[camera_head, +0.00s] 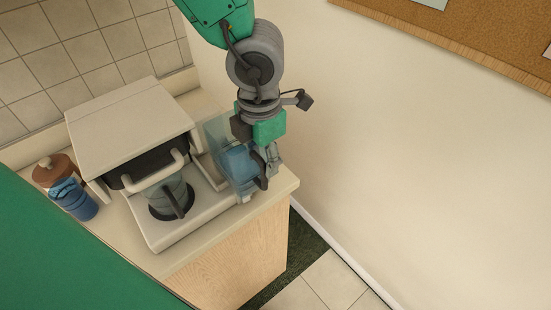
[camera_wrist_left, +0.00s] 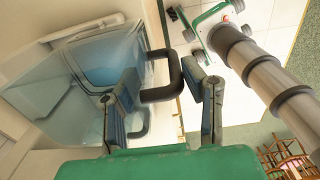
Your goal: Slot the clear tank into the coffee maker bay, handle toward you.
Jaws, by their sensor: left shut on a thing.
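The clear bluish tank (camera_head: 237,166) is at the right side of the white coffee maker (camera_head: 130,124), above the counter's right end. Its black handle (camera_wrist_left: 168,80) lies between my left gripper's fingers in the left wrist view. My left gripper (camera_head: 268,168) is shut on this handle, which faces away from the coffee maker's side. In the left wrist view the tank (camera_wrist_left: 75,80) looks tilted and partly filled with blue. The coffee maker's bay by the tank is mostly hidden; I cannot tell whether the tank touches it. My right gripper is not in view.
A carafe (camera_head: 170,195) with a dark handle stands at the coffee maker's front. The counter (camera_head: 215,232) ends close to the tank's right. A plain wall (camera_head: 400,140) rises to the right.

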